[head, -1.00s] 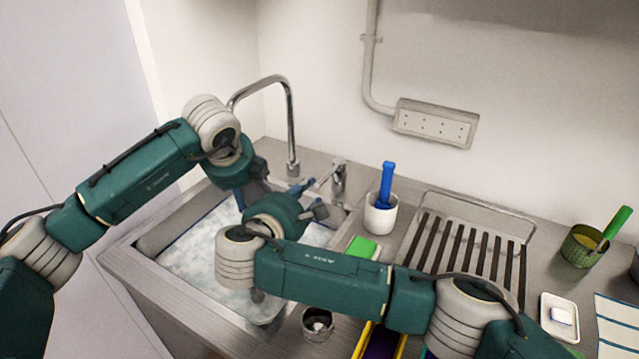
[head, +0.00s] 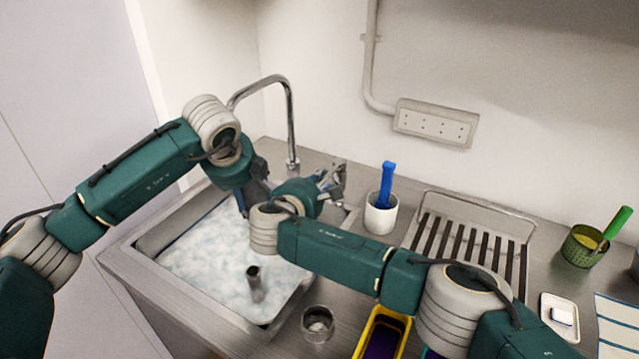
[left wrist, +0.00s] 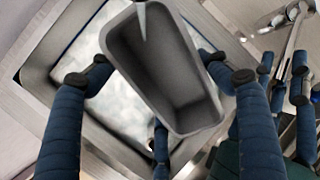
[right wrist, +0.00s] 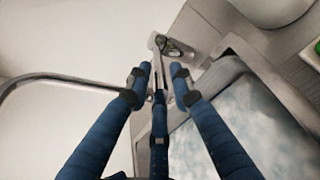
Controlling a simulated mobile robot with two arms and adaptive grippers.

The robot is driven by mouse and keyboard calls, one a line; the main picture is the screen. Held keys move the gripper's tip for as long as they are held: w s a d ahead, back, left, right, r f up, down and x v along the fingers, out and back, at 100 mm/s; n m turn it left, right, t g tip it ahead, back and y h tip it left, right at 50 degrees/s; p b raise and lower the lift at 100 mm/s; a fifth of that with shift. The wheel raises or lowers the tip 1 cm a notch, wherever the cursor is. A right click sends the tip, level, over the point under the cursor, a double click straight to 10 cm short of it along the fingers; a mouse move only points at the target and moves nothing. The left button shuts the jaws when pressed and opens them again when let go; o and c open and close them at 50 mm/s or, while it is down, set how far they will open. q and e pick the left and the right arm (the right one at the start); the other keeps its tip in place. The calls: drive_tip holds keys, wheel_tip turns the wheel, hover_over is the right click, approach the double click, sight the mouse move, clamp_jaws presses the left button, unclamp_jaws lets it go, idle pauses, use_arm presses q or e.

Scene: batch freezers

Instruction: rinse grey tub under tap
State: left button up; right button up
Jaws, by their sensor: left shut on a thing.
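The grey tub (left wrist: 165,85) is an oblong, open-topped tub in the left wrist view, held over the sink among the blue fingers of my left gripper (head: 250,190). Its inside faces the camera and looks empty. A pale, narrow, tapering shape reaches over its upper end; I cannot tell whether this is spout or water. In the head view the tub is hidden by my arms. The tap (head: 291,120) arches over the sink's back edge. My right gripper (head: 330,182) is at the tap lever (right wrist: 157,44), its fingers apart; contact is unclear.
The sink (head: 190,285) holds foamy water and an upright pipe (head: 255,285). To its right stand a metal cup (head: 318,323), a yellow tub (head: 400,350), a white pot (head: 380,217) with a blue-handled tool, and a slatted rack (head: 455,245). My right arm crosses above the sink.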

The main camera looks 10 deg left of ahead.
clamp_jaws()
drive_tip(key=shift+s+d+f+n+y, duration=0.15)
drive_tip(key=shift+s+d+n+y, duration=0.05)
drive_tip(key=shift+d+n+y, duration=0.5)
drive_tip(key=shift+o, duration=2.3)
unclamp_jaws()
drive_tip(key=shift+s, duration=0.1)
